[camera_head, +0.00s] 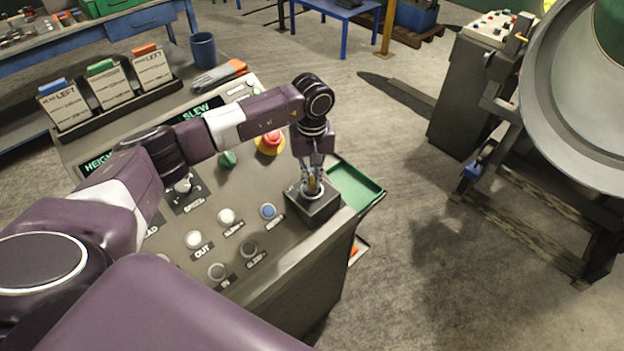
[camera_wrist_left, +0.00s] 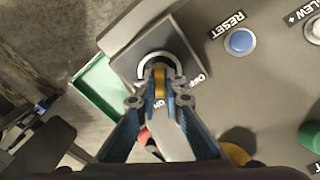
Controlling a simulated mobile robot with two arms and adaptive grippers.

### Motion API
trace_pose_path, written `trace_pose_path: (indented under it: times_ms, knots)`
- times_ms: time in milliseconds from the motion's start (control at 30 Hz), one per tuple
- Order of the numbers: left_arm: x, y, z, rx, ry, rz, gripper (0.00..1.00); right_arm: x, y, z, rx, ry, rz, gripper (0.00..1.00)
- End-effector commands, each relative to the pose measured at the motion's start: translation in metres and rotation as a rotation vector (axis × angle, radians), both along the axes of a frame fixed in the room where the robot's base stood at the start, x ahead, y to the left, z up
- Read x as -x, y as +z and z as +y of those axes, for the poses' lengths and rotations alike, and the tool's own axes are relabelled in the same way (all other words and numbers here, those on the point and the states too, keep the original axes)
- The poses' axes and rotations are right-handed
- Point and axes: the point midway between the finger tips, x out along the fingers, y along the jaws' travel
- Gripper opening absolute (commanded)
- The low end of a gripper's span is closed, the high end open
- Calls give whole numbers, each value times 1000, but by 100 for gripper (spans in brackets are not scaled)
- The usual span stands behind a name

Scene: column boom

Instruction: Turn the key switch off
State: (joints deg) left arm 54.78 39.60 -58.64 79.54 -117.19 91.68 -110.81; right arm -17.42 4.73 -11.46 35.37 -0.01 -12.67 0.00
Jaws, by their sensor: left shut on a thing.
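The key switch (camera_head: 318,211) is a dark square box with a round metal collar at the right corner of the control panel. My left gripper (camera_head: 311,187) points down on it from above. In the left wrist view, its blue fingers (camera_wrist_left: 160,92) are shut on the brass key (camera_wrist_left: 160,80), one on each side. The key stands at the silver collar (camera_wrist_left: 150,62) of the lock. Its visible strip lines up roughly with the ON label; the OFF label is to the right. The fingers hide part of the key. My right gripper is not in view.
A blue reset button (camera_head: 268,211) sits beside the switch box. A red emergency button (camera_head: 270,142) and a green knob (camera_head: 228,159) are farther back on the panel. A green tray (camera_head: 355,186) hangs at the panel's right edge. Open floor lies beyond.

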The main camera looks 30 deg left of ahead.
Motion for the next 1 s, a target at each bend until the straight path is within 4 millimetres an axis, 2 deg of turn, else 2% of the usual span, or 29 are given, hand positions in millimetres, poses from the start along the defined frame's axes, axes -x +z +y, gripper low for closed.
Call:
trace_pose_path:
  times_ms: [200, 600, 1000]
  knots:
    - [-1, -3, 1, -1, 96, -4, 0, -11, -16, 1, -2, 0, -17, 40]
    - [-2, -4, 1, 0, 447, -6, 0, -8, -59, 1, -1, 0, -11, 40]
    - [-1, -3, 1, -1, 828, -5, 0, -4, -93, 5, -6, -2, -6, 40]
